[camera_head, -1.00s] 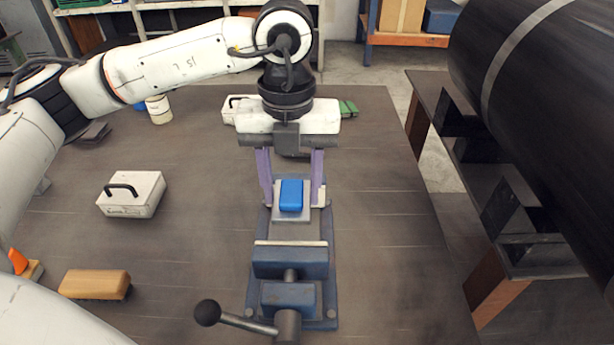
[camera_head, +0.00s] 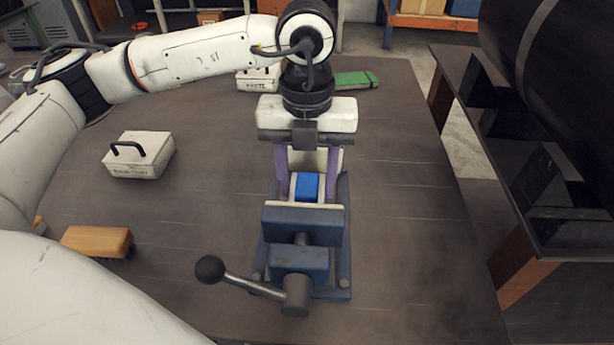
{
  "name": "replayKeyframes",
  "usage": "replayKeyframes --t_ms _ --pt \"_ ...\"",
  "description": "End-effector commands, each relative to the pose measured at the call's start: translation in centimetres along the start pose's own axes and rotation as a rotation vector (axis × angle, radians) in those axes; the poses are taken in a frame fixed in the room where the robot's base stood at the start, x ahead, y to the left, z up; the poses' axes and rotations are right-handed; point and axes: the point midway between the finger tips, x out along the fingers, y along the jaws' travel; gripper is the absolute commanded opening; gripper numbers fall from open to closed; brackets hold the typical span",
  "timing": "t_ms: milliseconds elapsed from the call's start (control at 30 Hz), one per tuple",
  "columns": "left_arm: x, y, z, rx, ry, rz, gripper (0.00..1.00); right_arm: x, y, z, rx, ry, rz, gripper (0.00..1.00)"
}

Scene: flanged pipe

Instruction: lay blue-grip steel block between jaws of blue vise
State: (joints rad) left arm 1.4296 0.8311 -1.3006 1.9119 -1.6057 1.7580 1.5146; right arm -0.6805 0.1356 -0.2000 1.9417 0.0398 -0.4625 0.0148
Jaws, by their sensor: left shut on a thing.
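The blue vise (camera_head: 303,262) stands on the table, with its handle and black knob toward me. My left gripper (camera_head: 307,188) points down over it, its purple fingers on either side of the blue-grip steel block (camera_head: 307,187). It is shut on the block. The block shows just behind the pale top edge of the near jaw (camera_head: 300,225); a pale plate shows behind it. The block's lower part is hidden by the near jaw, so I cannot tell if it touches the vise bed. My right gripper is out of view.
A white box with a black handle (camera_head: 140,158) and a wooden brush (camera_head: 97,241) lie at left. A second white box (camera_head: 258,79) and a green object (camera_head: 356,79) lie behind the arm. A large black pipe (camera_head: 575,90) on supports stands at right. The table right of the vise is clear.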

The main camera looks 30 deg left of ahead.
Motion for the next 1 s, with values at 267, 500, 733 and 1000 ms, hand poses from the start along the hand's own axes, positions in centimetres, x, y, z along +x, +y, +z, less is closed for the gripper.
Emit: replayKeyframes --t_ms 267,500,733,1000 --pt "0.6 -0.1 0.0 0.001 -0.002 -0.002 0.10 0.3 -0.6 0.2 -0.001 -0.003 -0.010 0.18" --pt "0.6 -0.1 0.0 0.000 -0.002 -0.002 0.62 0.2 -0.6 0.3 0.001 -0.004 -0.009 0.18" --pt "0.7 0.0 0.0 0.000 -0.001 -0.001 0.68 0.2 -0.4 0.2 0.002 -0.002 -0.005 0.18" --pt "-1.0 -0.1 0.1 0.000 -0.002 -0.002 0.68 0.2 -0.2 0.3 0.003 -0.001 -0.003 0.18"
